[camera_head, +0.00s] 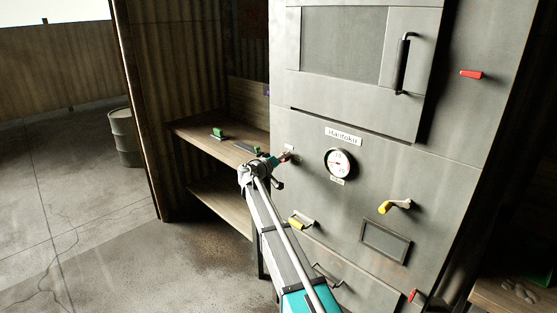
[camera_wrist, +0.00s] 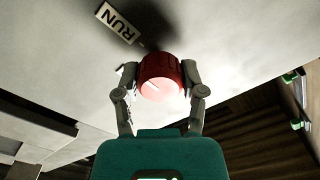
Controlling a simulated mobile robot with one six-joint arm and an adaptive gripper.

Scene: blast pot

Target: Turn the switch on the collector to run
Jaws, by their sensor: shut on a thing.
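The switch (camera_wrist: 160,76) is a red round knob with a pale face and a thin line on it, seen large in the wrist view. My gripper (camera_wrist: 160,82) has one finger on each side of the knob and is shut on it. A white label reading RUN (camera_wrist: 118,22) is on the panel just above and left of the knob in the wrist view. In the head view my gripper (camera_head: 279,160) is at the left edge of the grey collector cabinet (camera_head: 385,160), and the knob is mostly hidden there.
A round gauge (camera_head: 340,163) is right of my gripper, with a yellow lever (camera_head: 395,206) and another yellow handle (camera_head: 300,222) lower down. Red handles (camera_head: 471,74) sit farther right. A wooden shelf (camera_head: 205,135) with green-handled items stands left. The floor at left is open.

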